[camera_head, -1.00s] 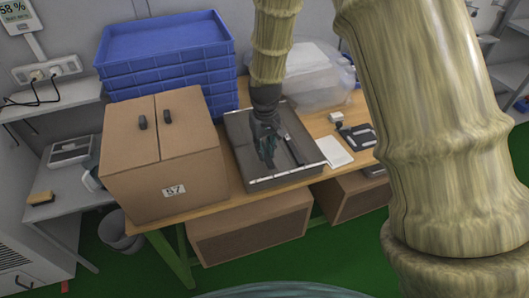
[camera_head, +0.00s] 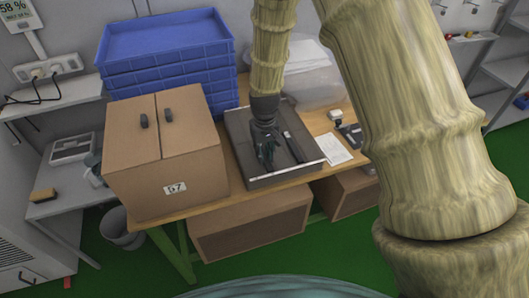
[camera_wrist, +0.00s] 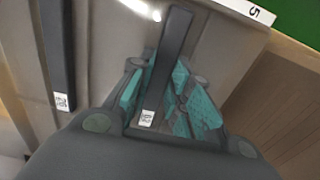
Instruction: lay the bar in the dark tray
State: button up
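The dark tray (camera_head: 262,183) is a grey, low-walled box on the wooden table, and its rim and floor fill much of the wrist view (camera_wrist: 215,45). My gripper (camera_head: 268,158) points down inside the tray's outline. In the wrist view, my gripper (camera_wrist: 167,62) has teal-padded fingers on both sides of a dark bar (camera_wrist: 172,45) with a small white label, and looks shut on it. The bar is over the tray floor; I cannot tell whether it touches. A second dark bar (camera_wrist: 56,50) lies in the tray to the left; one dark bar (camera_head: 294,147) shows right of my gripper in the head view.
A closed cardboard box (camera_head: 165,160) stands left of the tray. Stacked blue crates (camera_head: 165,45) and a clear plastic bin (camera_head: 318,88) stand behind. A white sheet (camera_head: 333,149) and a small dark device (camera_head: 353,134) lie to the right.

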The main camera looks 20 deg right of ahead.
aim_at(265, 156)
jog(key=o, duration=0.4)
jog(key=shift+r, duration=0.1)
notch_tip(265, 156, up, 12)
jog(key=b, duration=0.2)
dwell(0.8)
jog(key=shift+r, duration=0.1)
